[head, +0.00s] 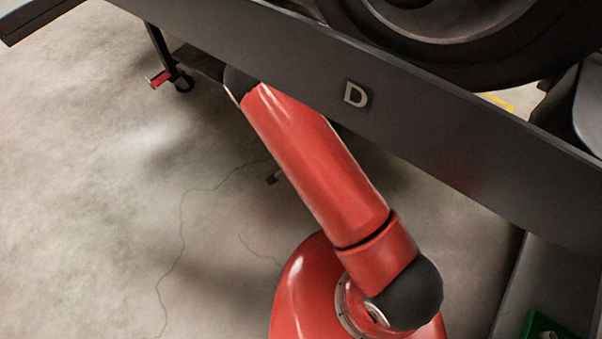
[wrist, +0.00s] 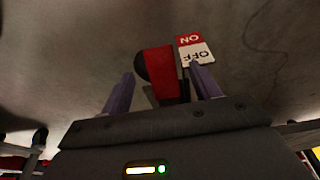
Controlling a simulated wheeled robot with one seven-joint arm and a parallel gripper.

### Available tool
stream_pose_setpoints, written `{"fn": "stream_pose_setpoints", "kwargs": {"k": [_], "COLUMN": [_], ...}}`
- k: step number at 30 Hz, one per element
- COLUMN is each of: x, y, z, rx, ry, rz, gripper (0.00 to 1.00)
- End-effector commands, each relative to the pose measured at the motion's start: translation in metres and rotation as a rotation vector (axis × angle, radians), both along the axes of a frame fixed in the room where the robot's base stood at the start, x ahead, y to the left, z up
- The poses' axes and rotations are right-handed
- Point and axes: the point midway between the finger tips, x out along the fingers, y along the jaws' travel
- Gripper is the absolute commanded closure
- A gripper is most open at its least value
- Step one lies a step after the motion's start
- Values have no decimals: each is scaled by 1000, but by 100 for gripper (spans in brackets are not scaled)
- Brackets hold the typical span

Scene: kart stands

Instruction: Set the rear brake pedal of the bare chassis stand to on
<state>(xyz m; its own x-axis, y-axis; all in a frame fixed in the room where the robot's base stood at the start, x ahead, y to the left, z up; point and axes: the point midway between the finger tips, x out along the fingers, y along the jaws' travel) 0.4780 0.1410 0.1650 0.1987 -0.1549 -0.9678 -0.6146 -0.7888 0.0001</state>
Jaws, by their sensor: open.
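In the wrist view a red pedal (wrist: 160,69) with a dark rounded end lies between and beyond the two fingers of my gripper (wrist: 163,88). The gripper is open, and I cannot tell whether either finger touches the pedal. A label (wrist: 196,52) beside the pedal appears upside down, with a red ON part and a white OFF part. I cannot tell which setting the pedal is in. In the head view my gripper is hidden; my red arm reaches toward the dark stand beam (head: 440,140) marked D. Which stand is the bare chassis one is not clear.
The head view shows a black tyre (head: 470,50) above the beam. A stand leg with a caster (head: 183,82) and a small red part (head: 160,78) is at upper left. Cracked concrete floor (head: 90,190) is open at left. A green object (head: 548,327) is at lower right.

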Motion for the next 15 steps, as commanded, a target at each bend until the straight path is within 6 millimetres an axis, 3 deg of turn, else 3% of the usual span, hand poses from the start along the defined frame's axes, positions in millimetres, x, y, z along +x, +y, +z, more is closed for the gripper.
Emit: {"fn": "stream_pose_setpoints", "kwargs": {"k": [1,6,15], "x": [-2,-6,-9], "y": [2,5,6], "z": [12,34,41], "rx": [-1,-1,-1], "ry": [-2,-2,0], "rz": [3,2,-1], "gripper": [38,38,38]}}
